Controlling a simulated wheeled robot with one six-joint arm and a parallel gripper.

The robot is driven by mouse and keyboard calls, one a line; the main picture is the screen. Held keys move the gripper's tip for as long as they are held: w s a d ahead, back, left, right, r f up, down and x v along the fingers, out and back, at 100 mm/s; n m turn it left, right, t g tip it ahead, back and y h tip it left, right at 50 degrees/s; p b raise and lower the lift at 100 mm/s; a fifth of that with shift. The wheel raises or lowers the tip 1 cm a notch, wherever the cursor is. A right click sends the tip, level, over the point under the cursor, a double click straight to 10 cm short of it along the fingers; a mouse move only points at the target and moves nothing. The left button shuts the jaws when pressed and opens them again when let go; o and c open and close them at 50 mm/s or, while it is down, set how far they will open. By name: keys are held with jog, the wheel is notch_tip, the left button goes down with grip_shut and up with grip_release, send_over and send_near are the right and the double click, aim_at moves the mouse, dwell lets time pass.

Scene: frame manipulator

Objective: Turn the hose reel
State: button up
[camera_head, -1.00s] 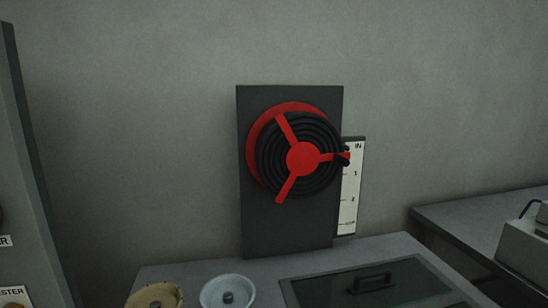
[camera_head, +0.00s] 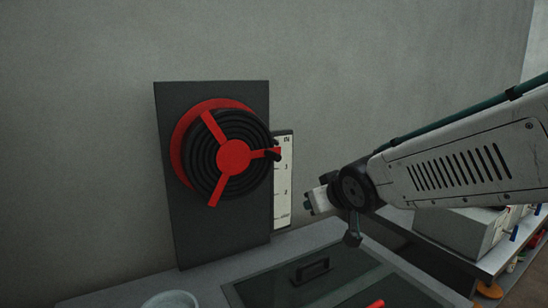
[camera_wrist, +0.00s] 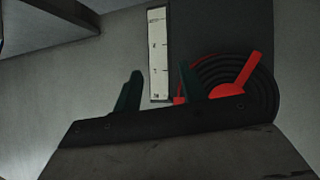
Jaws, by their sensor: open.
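The hose reel (camera_head: 233,157) has a red hub, red spokes and coiled black hose, with a red disc behind it. It is mounted on a dark upright panel (camera_head: 215,235). One spoke points right, towards a dark piece at the rim. The reel also shows, partly hidden by a finger, in the wrist view (camera_wrist: 262,90). My gripper (camera_wrist: 160,70) is open and empty, with two dark green fingers. In the head view my gripper end (camera_head: 318,199) is to the right of the reel, apart from it; its fingers are hard to make out there.
A white scale (camera_head: 284,185) marked IN at its top stands beside the panel, close to my gripper. Below is a grey counter with a dark glass lid (camera_head: 335,280) and handle, plus a pale round dish (camera_head: 170,300). A grey box (camera_head: 455,235) stands at right.

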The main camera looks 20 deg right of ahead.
aim_at(280, 159)
jog(key=w+a+r+n+t+y, duration=0.1)
jog(key=w+r+t, duration=0.1)
jog(key=w, duration=0.1)
jog(key=w+a+r+n+t+y, duration=0.1)
jog(key=w+t, duration=0.1)
jog(key=w, duration=0.1)
jog(key=w+a+r+n+t+y, duration=0.1)
jog(key=w+r+t+y, duration=0.1)
jog(key=w, duration=0.1)
jog(key=shift+w+a+r, duration=0.15)
jog(key=shift+a+r, duration=0.15)
jog(key=w, duration=0.2)
jog(key=w+a, duration=0.1)
jog(key=w, duration=0.4)
jog(key=shift+w+a+r, duration=0.1)
jog(key=shift+w+a, duration=0.2)
jog(key=shift+a, duration=0.05)
grip_shut()
